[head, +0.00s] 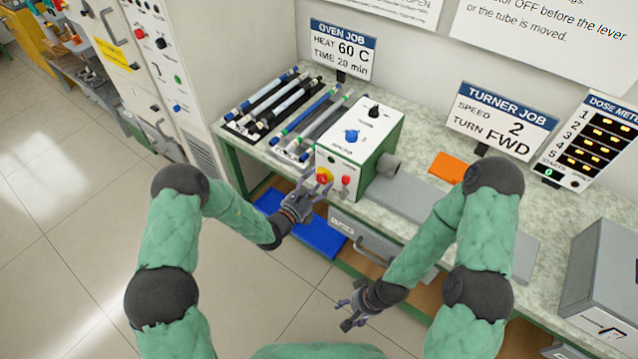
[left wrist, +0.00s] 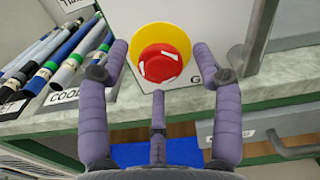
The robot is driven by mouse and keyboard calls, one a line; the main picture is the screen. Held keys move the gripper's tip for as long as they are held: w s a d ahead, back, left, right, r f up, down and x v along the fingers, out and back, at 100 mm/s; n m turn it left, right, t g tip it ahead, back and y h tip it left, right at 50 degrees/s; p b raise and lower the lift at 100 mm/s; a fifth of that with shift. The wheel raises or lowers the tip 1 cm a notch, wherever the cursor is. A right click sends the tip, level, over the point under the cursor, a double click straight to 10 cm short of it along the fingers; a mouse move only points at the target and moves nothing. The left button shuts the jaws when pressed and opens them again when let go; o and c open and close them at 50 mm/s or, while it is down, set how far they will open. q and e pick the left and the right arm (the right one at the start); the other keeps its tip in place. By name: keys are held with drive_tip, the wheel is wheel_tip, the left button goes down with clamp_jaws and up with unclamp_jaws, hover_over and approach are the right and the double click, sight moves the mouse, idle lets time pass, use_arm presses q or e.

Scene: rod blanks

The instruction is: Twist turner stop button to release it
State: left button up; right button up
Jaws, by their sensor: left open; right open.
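The turner stop button is a red knob on a yellow disc (head: 324,176), low on the front of the white and green turner box (head: 358,148). In the left wrist view the red stop button (left wrist: 161,64) sits between the spread fingers of my left gripper (left wrist: 160,75). The left gripper (head: 313,187) is open, right in front of the button in the head view. I cannot tell whether it touches the button. My right gripper (head: 351,311) is open and empty, low in front of the bench.
A second red button (head: 346,181) is right of the stop button. A blue knob (head: 351,136) and black knob (head: 374,111) are on top of the box. Racks of rods (head: 268,106) stand to the left. An orange piece (head: 448,167) lies on the bench right of the box.

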use_arm(q)
drive_tip(key=shift+w+d, duration=0.35)
drive_tip(key=shift+w, duration=0.05)
drive_tip(key=c, duration=1.1)
drive_tip(key=shift+c, duration=0.2)
drive_tip(key=m, duration=0.5)
drive_tip(key=shift+s+p, duration=0.1)
drive_tip(key=shift+p, duration=0.2)
drive_tip(key=shift+r+m, duration=0.1)
drive_tip(key=shift+m, duration=1.2)
